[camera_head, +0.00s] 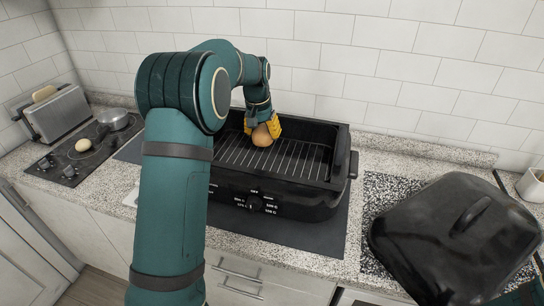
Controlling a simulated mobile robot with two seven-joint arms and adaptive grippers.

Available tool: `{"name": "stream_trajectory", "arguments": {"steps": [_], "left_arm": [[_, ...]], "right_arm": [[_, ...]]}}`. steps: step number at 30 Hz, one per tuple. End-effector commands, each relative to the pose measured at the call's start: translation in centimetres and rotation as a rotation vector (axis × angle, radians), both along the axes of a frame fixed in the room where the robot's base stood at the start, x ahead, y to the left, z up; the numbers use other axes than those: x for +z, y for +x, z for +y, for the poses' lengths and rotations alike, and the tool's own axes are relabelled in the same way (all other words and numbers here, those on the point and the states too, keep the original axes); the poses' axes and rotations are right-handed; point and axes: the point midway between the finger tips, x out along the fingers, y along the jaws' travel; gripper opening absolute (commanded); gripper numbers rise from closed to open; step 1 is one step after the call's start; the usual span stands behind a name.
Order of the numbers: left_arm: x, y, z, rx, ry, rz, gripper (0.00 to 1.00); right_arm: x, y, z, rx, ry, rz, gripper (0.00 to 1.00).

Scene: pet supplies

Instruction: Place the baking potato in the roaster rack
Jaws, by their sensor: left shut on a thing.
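The baking potato (262,137) is a rounded brown lump over the wire rack (290,161) inside the black roaster (325,204). My left gripper (263,124) has yellow fingers and is shut on the potato from above. The potato is inside the roaster's rim outline, toward the back left; I cannot tell whether it touches the rack. My left arm hides the roaster's left part. My right gripper is not in view.
A white bowl (533,184) stands at the far right.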

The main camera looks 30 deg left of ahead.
Motion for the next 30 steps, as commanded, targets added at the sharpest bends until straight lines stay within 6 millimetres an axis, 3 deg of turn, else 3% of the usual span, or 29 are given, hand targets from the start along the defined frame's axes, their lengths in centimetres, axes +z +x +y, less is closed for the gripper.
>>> {"name": "stream_trajectory", "arguments": {"steps": [5, 12, 19, 27, 30], "left_arm": [[-0.3, -0.2, 0.2, -0.046, -0.050, -0.011, 0.17], [-3.9, -0.2, 0.1, -0.052, -0.053, -0.010, 0.17], [-5.5, -0.2, 0.1, -0.051, -0.054, -0.011, 0.17], [-9.5, -0.2, 0.1, -0.050, -0.054, -0.010, 0.17], [-9.8, -0.2, 0.1, -0.051, -0.053, -0.013, 0.17]], "right_arm": [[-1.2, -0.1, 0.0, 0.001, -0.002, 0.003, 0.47], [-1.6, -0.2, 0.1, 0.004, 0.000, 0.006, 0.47], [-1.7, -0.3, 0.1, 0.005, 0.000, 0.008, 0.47], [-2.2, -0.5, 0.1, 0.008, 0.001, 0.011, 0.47], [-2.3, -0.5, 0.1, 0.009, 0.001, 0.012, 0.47]]}}
